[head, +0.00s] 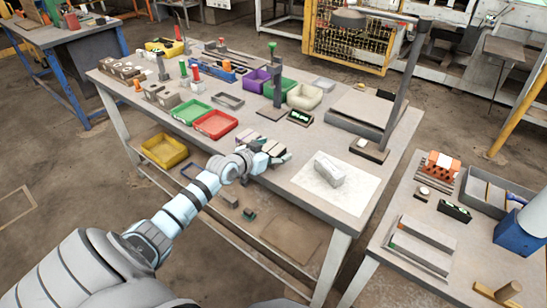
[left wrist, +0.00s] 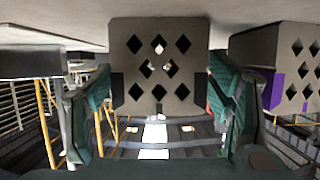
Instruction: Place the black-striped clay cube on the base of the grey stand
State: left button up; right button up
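The clay cube with black stripes (left wrist: 158,60) fills the middle of the left wrist view, its face pierced by diamond holes. My left gripper (left wrist: 160,92) has one teal finger on each side of it. A narrow gap seems to show at the right finger, so the gripper looks open around the cube. In the head view my left gripper (head: 280,155) is at the table's near edge, among small blocks. My right gripper is not in view.
A purple-striped cube (left wrist: 290,65) stands close beside, on the right. The red tray (head: 215,124) and green tray (head: 190,111) lie left of the gripper. A pale block (head: 329,169) lies on a white sheet (head: 350,192). A dark post (head: 277,90) stands behind the gripper.

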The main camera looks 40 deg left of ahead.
pick_arm(q)
jog(key=shift+r, duration=0.15)
jog(key=c, duration=1.4)
